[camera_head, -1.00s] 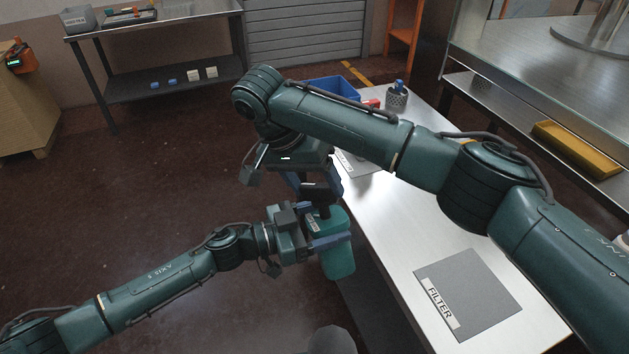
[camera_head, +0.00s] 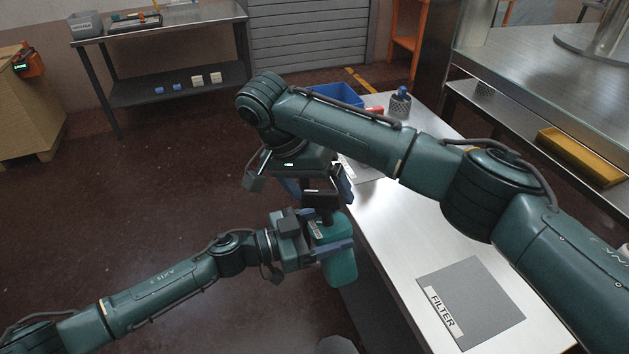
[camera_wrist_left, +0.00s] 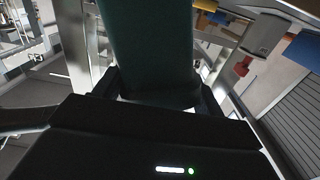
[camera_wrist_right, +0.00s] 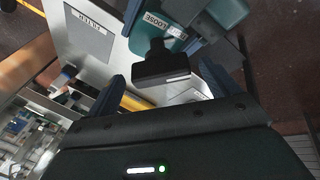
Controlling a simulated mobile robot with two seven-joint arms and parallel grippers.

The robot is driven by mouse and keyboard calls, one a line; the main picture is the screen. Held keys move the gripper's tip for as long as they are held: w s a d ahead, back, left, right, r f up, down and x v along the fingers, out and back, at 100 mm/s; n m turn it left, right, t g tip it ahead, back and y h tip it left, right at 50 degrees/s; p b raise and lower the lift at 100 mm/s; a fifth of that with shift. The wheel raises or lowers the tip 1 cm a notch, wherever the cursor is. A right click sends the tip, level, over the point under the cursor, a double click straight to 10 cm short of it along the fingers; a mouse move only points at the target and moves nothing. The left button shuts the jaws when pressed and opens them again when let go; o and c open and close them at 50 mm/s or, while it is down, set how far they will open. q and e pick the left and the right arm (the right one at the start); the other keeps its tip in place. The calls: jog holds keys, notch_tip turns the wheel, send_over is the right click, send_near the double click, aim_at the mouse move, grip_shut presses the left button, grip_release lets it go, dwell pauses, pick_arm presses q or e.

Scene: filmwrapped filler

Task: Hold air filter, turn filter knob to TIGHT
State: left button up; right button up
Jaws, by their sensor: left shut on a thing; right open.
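The air filter is a teal body (camera_head: 341,264) with a black knob (camera_head: 322,200) on top, off the left edge of the bench. My left gripper (camera_head: 328,250) is shut on the filter body; the left wrist view shows the teal body (camera_wrist_left: 150,45) between its fingers. My right gripper (camera_head: 318,188) is above the knob, fingers open and pointing down. In the right wrist view the black knob (camera_wrist_right: 160,66) lies between the open fingers (camera_wrist_right: 163,84), apart from both. A label reading LOOSE (camera_wrist_right: 160,20) shows on the filter beside the knob.
A steel bench (camera_head: 395,230) carries a grey mat marked FILTER (camera_head: 478,300), a blue bin (camera_head: 338,94) and a dark mesh cup (camera_head: 400,103). My right arm crosses over the bench. A shelf table (camera_head: 180,90) stands at the back left. The floor at left is clear.

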pick_arm(q)
jog(key=shift+r, duration=0.15)
pick_arm(e)
jog(key=v, duration=1.2)
